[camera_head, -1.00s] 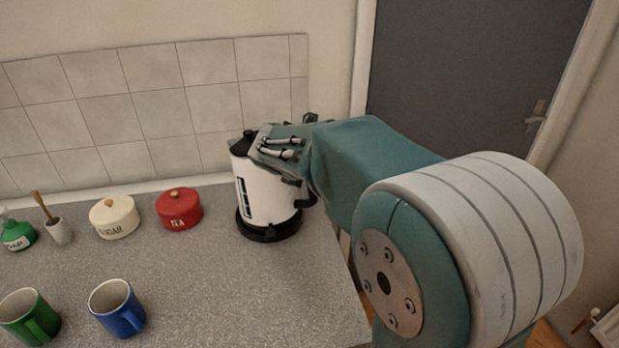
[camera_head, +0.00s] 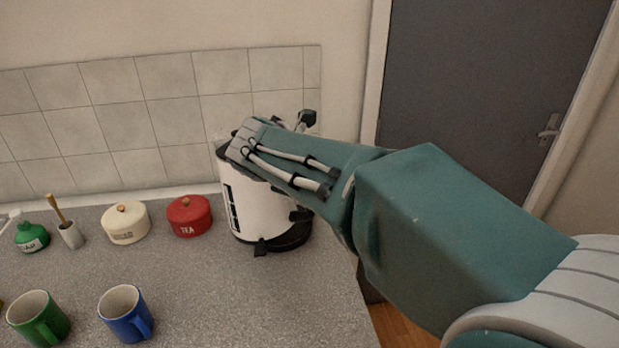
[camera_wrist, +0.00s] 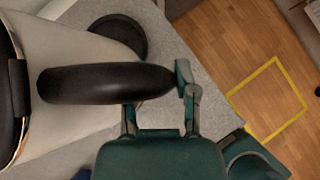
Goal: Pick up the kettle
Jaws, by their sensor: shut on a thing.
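The kettle (camera_head: 252,208) is white with a black lid and a dark level window. In the head view it is partly hidden behind my arm and gripper. Its black round base (camera_head: 293,240) shows under and to the right of the body, which looks shifted off it to the left. In the wrist view the black handle (camera_wrist: 85,84) lies across the picture, the white body (camera_wrist: 75,42) is at the left, and the base (camera_wrist: 122,34) stands apart on the counter. My gripper (camera_wrist: 158,90) is shut on the handle. I cannot tell the exact height of the kettle.
A blue mug (camera_head: 127,315) and a green mug (camera_head: 38,318) stand nearer. The middle counter (camera_head: 225,295) is clear.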

